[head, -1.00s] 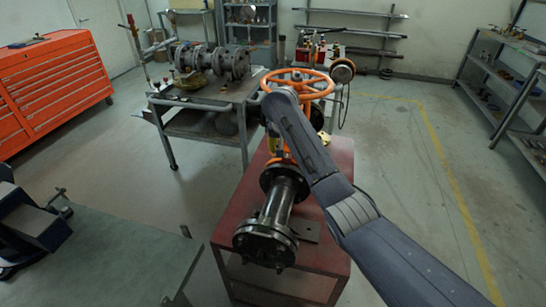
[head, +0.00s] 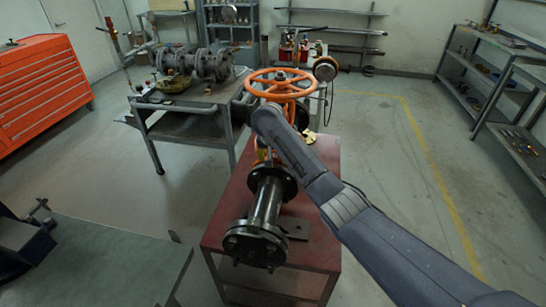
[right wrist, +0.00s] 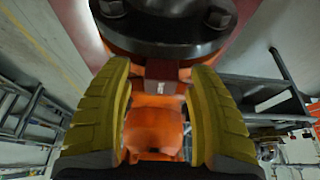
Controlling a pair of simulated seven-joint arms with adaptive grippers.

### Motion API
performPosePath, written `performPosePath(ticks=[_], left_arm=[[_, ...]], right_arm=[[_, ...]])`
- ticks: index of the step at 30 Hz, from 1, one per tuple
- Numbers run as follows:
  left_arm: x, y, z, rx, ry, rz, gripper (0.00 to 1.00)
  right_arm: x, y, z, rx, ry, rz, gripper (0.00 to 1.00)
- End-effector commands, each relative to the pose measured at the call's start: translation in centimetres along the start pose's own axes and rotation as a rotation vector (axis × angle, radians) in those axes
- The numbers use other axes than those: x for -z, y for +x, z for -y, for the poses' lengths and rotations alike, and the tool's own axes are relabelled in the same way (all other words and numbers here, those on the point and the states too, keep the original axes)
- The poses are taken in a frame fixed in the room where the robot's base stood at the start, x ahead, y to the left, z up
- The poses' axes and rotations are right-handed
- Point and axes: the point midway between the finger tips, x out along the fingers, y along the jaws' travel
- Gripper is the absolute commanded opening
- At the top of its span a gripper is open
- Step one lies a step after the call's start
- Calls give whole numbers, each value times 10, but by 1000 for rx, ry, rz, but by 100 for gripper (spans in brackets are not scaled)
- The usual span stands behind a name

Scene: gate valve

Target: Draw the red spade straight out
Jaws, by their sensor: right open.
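The red spade (right wrist: 164,76) shows in the right wrist view as a small dark red block with a pale mark, just under a dark bolted flange (right wrist: 165,35). My right gripper (right wrist: 159,70) has yellow ribbed pads, open, one on each side of the block, with gaps visible. In the head view the orange-wheeled gate valve (head: 280,86) stands behind the dark flanged pipe (head: 266,205). My right arm crosses over from the lower right and hides much of the valve body; the spade cannot be made out there. My left gripper is not in view.
The valve and pipe stand on a red bench (head: 222,220). A grey table (head: 100,260) lies at the lower left. A metal workbench (head: 190,98) with flanged fittings stands behind left. An orange tool cabinet (head: 40,85) is at far left. Floor at right is clear.

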Motion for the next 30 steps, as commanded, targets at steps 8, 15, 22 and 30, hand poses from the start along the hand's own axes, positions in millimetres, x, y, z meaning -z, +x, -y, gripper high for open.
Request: performPosePath(ticks=[8,15,22,30], left_arm=[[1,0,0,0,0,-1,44],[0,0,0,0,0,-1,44],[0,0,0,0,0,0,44],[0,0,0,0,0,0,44]], right_arm=[[0,0,0,0,0,0,30],[0,0,0,0,0,0,2],[1,-1,1,1,0,-1,0],[4,-10,1,2,1,-2,0]])
